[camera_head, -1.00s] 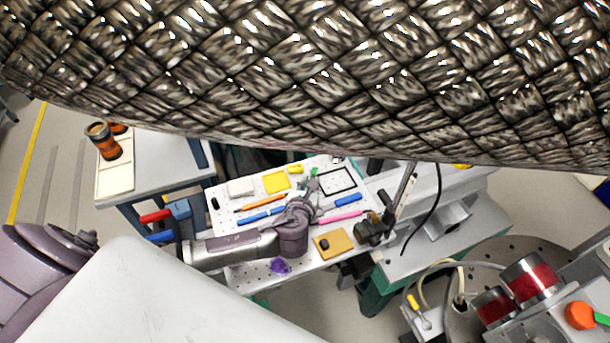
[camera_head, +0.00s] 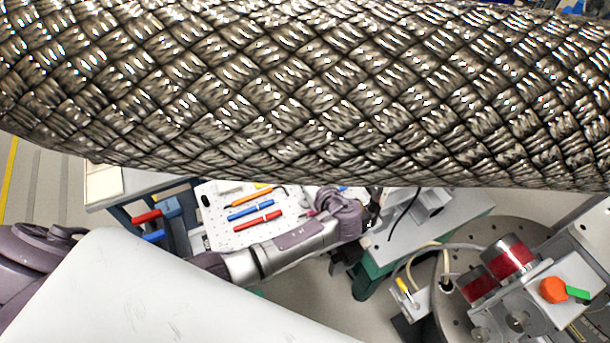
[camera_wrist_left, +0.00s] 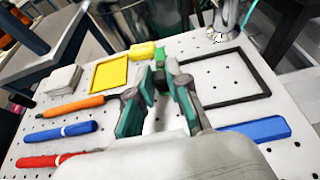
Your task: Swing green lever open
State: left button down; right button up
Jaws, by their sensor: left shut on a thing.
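My left gripper (camera_wrist_left: 163,72) shows in the left wrist view above the white perforated board, its two teal-padded fingers close together. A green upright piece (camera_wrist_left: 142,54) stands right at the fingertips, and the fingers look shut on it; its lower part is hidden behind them. In the head view my left arm reaches in over the board, and its fingertips are hidden behind a large braided metal thing (camera_head: 300,95). Another green lever (camera_head: 578,294) sits beside an orange knob (camera_head: 553,290) at the far right, with no gripper near it. My right gripper is not in view.
The board (camera_wrist_left: 215,75) holds a yellow square (camera_wrist_left: 110,73), a black frame (camera_wrist_left: 235,101), a blue block (camera_wrist_left: 255,129), and orange, blue and red pens (camera_wrist_left: 50,161). Red-banded cylinders (camera_head: 510,256) and a cable stand at right. The braided thing blocks the upper head view.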

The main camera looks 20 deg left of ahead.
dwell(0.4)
pick_arm(q)
jog(key=c, duration=1.1)
grip_release()
jog(key=shift+w, duration=0.1)
notch_tip(320, 180, up, 10)
